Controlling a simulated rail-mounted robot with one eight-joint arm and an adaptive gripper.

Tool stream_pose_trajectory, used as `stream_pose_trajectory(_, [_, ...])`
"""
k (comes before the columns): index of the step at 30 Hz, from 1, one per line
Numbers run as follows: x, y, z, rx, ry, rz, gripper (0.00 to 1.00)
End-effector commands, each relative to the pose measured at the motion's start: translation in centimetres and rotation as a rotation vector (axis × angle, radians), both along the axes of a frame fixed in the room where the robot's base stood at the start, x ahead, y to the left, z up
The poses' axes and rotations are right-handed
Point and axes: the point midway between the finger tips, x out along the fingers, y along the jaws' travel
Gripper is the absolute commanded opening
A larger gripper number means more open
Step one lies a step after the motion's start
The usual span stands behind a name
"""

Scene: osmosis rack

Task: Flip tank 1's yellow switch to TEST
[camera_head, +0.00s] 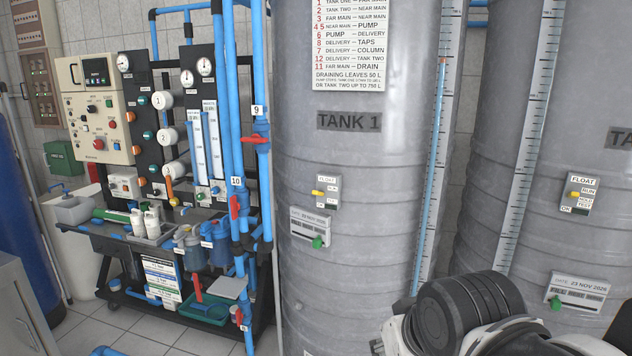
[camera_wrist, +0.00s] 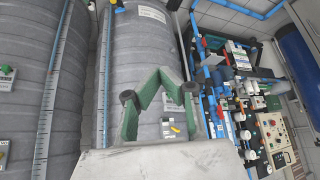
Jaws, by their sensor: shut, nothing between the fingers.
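Tank 1 (camera_head: 345,230) is a large grey ribbed tank with a "TANK 1" label. Its small pale FLOAT panel (camera_head: 328,192) carries a yellow switch (camera_head: 318,193) whose lever sticks out to the left. I cannot tell for sure which label the lever is at. In the wrist view, where the scene is turned over, the yellow switch (camera_wrist: 174,129) shows below and behind the green fingers. My gripper (camera_wrist: 163,73) is shut and empty, its green fingers meeting in front of tank 1 and apart from the switch. The head view does not show the fingers.
Tank 2's FLOAT panel (camera_head: 580,194), with its own yellow switch, is at right. A green valve (camera_head: 317,242) sits below tank 1's panel. A level tube (camera_head: 432,170) runs up tank 1's right side. Blue pipes (camera_head: 235,180) and the osmosis rack (camera_head: 150,100) stand left of tank 1.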

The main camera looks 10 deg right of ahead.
Motion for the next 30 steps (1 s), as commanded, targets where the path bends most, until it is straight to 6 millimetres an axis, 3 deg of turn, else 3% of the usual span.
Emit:
stream_pose_trajectory(6, [5.9,-0.1,7.9,0.023,0.044,-0.042,0.0])
stream_pose_trajectory(15, [15.6,-0.2,17.3,0.059,0.117,-0.116,0.0])
stream_pose_trajectory(21, [22.3,-0.2,22.1,0.079,0.163,-0.168,0.0])
stream_pose_trajectory(30, [32.1,-0.3,27.0,0.104,0.234,-0.25,0.0])
